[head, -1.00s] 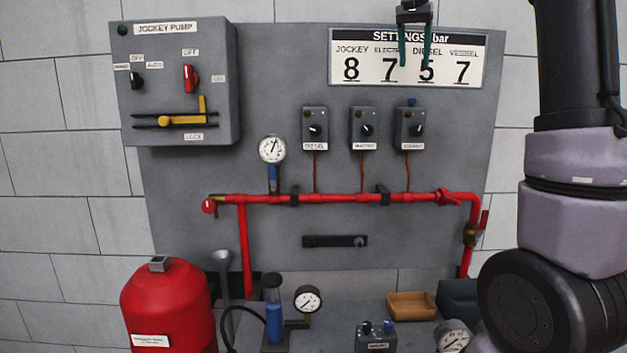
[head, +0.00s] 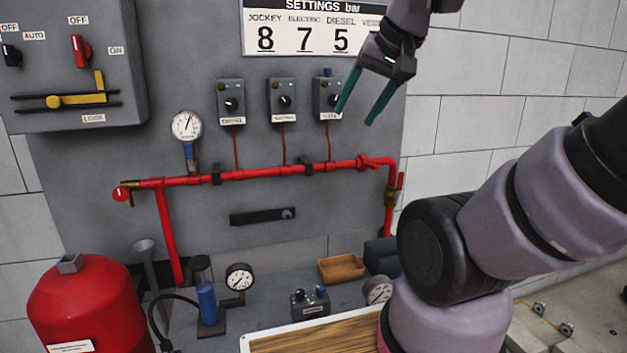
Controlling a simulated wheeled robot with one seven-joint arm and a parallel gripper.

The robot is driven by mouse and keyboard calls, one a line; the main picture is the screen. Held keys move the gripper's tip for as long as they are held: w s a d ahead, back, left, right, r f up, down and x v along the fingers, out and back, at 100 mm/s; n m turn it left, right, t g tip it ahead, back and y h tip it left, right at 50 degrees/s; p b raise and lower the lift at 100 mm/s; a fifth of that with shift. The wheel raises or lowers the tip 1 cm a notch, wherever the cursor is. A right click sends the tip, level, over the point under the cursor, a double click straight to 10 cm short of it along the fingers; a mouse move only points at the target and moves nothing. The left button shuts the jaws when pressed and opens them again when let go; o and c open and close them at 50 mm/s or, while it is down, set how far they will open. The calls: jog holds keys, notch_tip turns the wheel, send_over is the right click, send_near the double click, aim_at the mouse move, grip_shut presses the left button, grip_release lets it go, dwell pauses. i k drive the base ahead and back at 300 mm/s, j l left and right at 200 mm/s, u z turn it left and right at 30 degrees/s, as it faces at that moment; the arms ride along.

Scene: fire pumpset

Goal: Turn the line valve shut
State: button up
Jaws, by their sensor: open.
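My gripper (head: 356,114) is open and empty, its two green fingers pointing down in front of the panel's right side, above the red pipe (head: 260,173). At the pipe's right end, a brass valve (head: 390,197) with a red lever (head: 400,187) sits on the vertical run. The lever stands roughly upright, along the pipe. A red fitting (head: 368,162) sits on the pipe near the bend. Another brass valve with a red round end (head: 121,194) is at the pipe's left end. No label shows which is the line valve. My gripper appears apart from all of them.
Three switch boxes (head: 230,101) and a gauge (head: 186,127) sit above the pipe. A red tank (head: 85,305) stands lower left. A tan tray (head: 341,268) and a wood-topped surface (head: 300,343) lie below. The wall right of the panel is clear.

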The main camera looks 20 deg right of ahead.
aim_at(400, 183)
jog(key=z, duration=0.85)
